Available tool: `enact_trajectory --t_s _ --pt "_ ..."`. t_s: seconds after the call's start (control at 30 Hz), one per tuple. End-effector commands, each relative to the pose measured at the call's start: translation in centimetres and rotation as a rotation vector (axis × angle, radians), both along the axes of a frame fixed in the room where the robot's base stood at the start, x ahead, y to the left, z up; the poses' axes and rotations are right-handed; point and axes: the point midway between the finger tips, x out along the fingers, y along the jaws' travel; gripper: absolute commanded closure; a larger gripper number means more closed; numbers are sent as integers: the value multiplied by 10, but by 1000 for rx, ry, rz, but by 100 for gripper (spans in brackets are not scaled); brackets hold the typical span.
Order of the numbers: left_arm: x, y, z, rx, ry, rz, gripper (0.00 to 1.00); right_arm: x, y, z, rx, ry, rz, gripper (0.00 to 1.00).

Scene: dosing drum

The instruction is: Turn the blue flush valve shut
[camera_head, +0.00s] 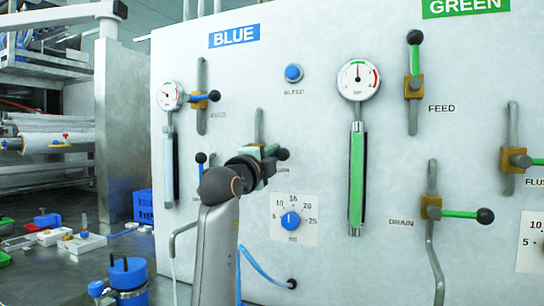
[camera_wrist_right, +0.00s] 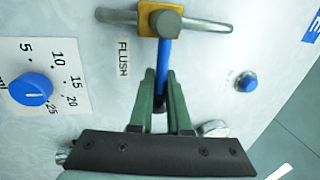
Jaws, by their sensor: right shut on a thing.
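The blue flush valve shows in the right wrist view as a brass body (camera_wrist_right: 160,18) on a grey pipe, with a blue lever (camera_wrist_right: 164,60) set crosswise to the pipe. The FLUSH label (camera_wrist_right: 123,58) is beside it. My right gripper (camera_wrist_right: 161,88) is shut on the lever near its outer end. In the head view, my right gripper (camera_head: 269,152) is at the panel and mostly hides the valve. The upright flush pipe (camera_head: 259,122) shows above it. My left gripper is not in view.
The blue dosing dial (camera_head: 290,221) is just below the gripper and the bleed button (camera_head: 293,73) above. The blue feed lever (camera_head: 212,96) and drain lever (camera_head: 201,158) are to the left. A gauge (camera_head: 358,80) and green-handled valves are to the right.

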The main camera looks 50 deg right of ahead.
Motion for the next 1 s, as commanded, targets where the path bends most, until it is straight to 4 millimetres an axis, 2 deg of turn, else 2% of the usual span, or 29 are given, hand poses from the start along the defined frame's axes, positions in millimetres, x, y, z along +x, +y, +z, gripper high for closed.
enact_trajectory --t_s 0.57,0.6,0.8,0.87,1.0 --pt "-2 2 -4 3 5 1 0 -4 -2 -4 16 -31 -12 100" --pt "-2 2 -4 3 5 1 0 -3 -2 -4 17 -30 -12 81" --pt "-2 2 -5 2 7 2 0 -4 -2 -3 14 -30 -11 58" --pt "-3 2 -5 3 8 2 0 -3 -2 -3 13 -30 -10 52" --pt "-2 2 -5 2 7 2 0 -2 -1 -3 11 -29 -7 52"
